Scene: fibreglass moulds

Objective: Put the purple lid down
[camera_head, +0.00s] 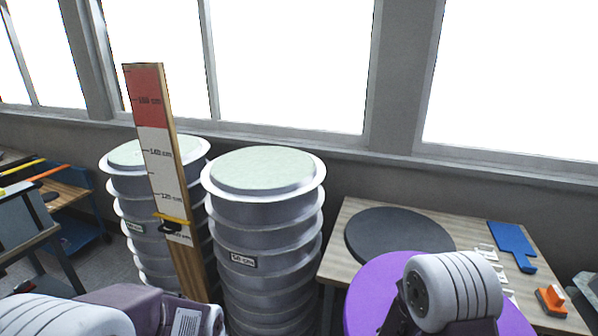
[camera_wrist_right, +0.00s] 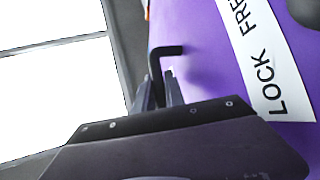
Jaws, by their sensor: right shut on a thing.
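The purple lid (camera_head: 376,287) shows at the lower right of the head view, in front of the wooden table and partly hidden by my right arm. In the right wrist view the lid (camera_wrist_right: 205,75) fills the middle and right, with a white strip reading "LOCK FREE". A dark bent handle (camera_wrist_right: 168,52) stands out from its face. My right gripper (camera_wrist_right: 160,88) is shut on this handle. I cannot tell whether the lid touches the table. Only links of my left arm show at the lower left; its fingers are out of view.
The wooden table (camera_head: 338,247) bears a dark grey disc (camera_head: 397,234), a blue paddle-shaped board (camera_head: 512,243) and an orange-handled tool (camera_head: 551,299). Two stacks of round grey moulds (camera_head: 262,210) (camera_head: 128,185) stand to its left, with an upright measuring board (camera_head: 160,160) before them.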

